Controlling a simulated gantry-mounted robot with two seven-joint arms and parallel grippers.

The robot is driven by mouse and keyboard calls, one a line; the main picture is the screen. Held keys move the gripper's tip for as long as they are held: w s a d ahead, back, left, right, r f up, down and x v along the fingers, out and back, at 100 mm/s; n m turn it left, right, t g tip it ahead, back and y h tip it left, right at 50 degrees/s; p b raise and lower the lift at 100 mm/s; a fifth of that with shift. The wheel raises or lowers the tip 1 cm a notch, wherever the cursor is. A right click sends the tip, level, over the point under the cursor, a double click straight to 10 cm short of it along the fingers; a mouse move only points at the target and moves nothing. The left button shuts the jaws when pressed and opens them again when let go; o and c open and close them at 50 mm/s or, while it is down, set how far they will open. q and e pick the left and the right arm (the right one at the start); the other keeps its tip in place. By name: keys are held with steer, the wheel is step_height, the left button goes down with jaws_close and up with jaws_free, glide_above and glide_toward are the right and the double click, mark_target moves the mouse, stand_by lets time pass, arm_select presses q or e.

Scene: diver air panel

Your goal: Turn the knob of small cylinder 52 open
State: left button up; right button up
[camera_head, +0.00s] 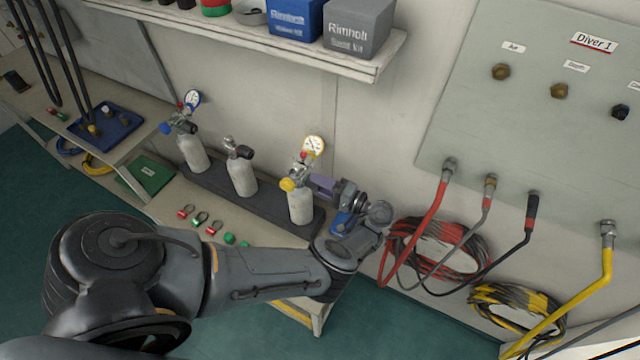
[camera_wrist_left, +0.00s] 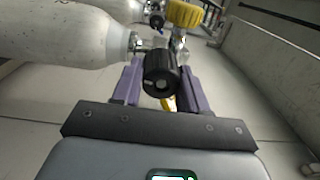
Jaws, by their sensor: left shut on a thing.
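Three small white cylinders stand in a row on the bench: a left one (camera_head: 193,153), a middle one (camera_head: 242,177) and a right one (camera_head: 301,205). No number is readable on any of them. My left gripper (camera_head: 318,183) is at the valve of the right cylinder. In the left wrist view its purple fingers (camera_wrist_left: 160,84) are shut on a black knob (camera_wrist_left: 160,72), one on each side. The right cylinder's body (camera_wrist_left: 60,38) shows beside them, tilted in that picture. A yellow knob (camera_head: 288,184) on the same cylinder's fitting is left of the fingers. My right gripper is out of view.
A gauge (camera_head: 313,146) rises above the right cylinder. The dark base (camera_head: 215,185) carries the cylinders. A shelf (camera_head: 300,45) with boxes overhangs behind. The Diver 1 panel (camera_head: 540,120) and coiled hoses (camera_head: 440,248) are on the right. Small red and green parts (camera_head: 200,216) lie in front.

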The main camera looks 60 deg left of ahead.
arm_select(q)
steer(key=shift+f, duration=0.1)
steer(key=o, duration=1.1)
steer(key=shift+s, duration=0.1)
steer(key=shift+c, duration=0.2)
